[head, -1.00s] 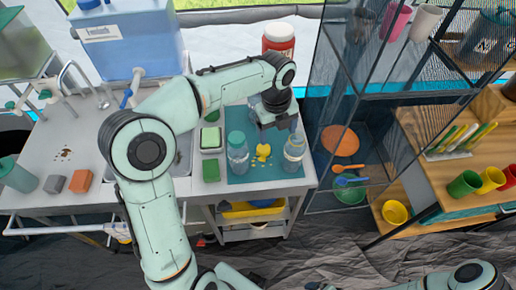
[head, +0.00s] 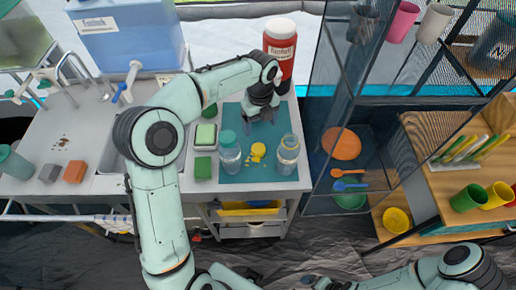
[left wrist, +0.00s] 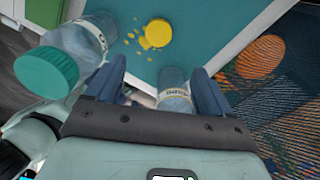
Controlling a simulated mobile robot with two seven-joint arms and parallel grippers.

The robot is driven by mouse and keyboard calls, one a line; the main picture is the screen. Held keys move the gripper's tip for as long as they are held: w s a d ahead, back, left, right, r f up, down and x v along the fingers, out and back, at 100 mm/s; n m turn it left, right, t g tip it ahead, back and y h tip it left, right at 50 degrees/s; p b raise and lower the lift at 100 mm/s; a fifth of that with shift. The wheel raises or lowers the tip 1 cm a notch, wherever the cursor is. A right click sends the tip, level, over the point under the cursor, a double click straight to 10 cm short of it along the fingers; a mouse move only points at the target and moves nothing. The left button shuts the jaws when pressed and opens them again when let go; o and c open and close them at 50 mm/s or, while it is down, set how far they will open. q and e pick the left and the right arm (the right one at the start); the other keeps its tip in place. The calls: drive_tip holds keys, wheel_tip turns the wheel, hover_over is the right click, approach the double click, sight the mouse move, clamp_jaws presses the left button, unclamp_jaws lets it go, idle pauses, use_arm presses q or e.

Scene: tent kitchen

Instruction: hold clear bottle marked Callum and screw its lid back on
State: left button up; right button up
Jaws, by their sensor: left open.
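A clear bottle without a visible lid (head: 288,157) stands upright at the right of the teal mat (head: 245,173). A second clear bottle (head: 230,158) with a teal lid stands at the left. My left gripper (head: 262,114) is open and empty, behind and above the two bottles. In the left wrist view, the right-hand bottle (left wrist: 174,92) shows between the open fingers (left wrist: 159,66), apart from them; its label is too small to read surely. The teal-lidded bottle (left wrist: 82,40) lies outside the left finger. A round yellow thing (head: 258,150), possibly a lid, lies between the bottles with yellow crumbs.
A red labelled jar (head: 281,50) stands behind my left gripper. A green-and-white box (head: 206,135) and a green block (head: 203,167) lie left of the mat. A dark mesh rack (head: 330,110) stands close at the right. The mat's front is clear.

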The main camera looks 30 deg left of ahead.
use_arm(q)
hover_over(259, 149)
wheel_tip(259, 149, down, 6)
drive_tip(key=shift+d+f+b, duration=0.1)
drive_tip(key=shift+f+b, duration=0.15)
drive_tip(key=shift+b, duration=0.2)
drive_tip(key=shift+f, duration=0.55)
use_arm(e)
drive_tip(key=shift+s+f, duration=0.45)
drive_tip(key=shift+f, duration=0.2)
use_arm(q)
drive_tip(key=shift+f, duration=0.1)
wheel_tip(259, 149, down, 5)
use_arm(e)
drive_tip(key=shift+s+f, duration=0.15)
drive_tip(key=shift+f, duration=0.05)
use_arm(q)
drive_tip(key=c, duration=1.1)
